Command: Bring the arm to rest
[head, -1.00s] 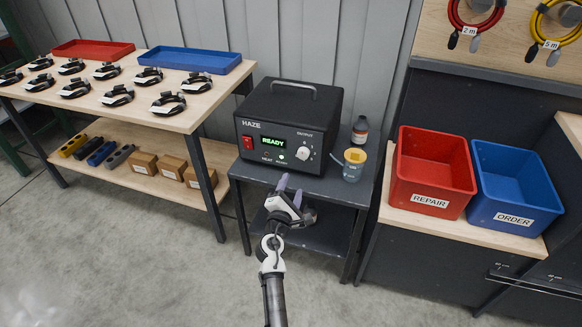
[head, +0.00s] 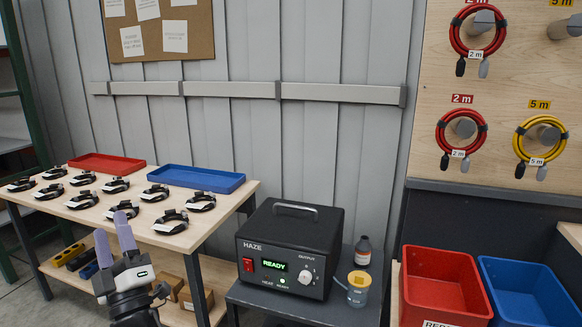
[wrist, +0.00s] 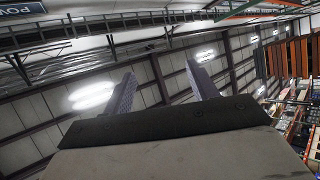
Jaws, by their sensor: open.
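My gripper (head: 124,232) shows at the lower left of the head view, raised with its fingers pointing up. It stands in front of the wooden table and its lower shelf. In the wrist view its two purple-grey fingers (wrist: 160,88) are spread apart with nothing between them. The gripper is open and empty. In the head view part of my arm is cut off by the bottom edge.
The wooden table (head: 240,192) holds several black devices, a red tray (head: 107,163) and a blue tray (head: 196,178). The black HAZE box (head: 290,245) stands on a dark stand beside a bottle (head: 363,251) and a jar (head: 358,289). Red (head: 445,284) and blue (head: 528,292) bins stand at right.

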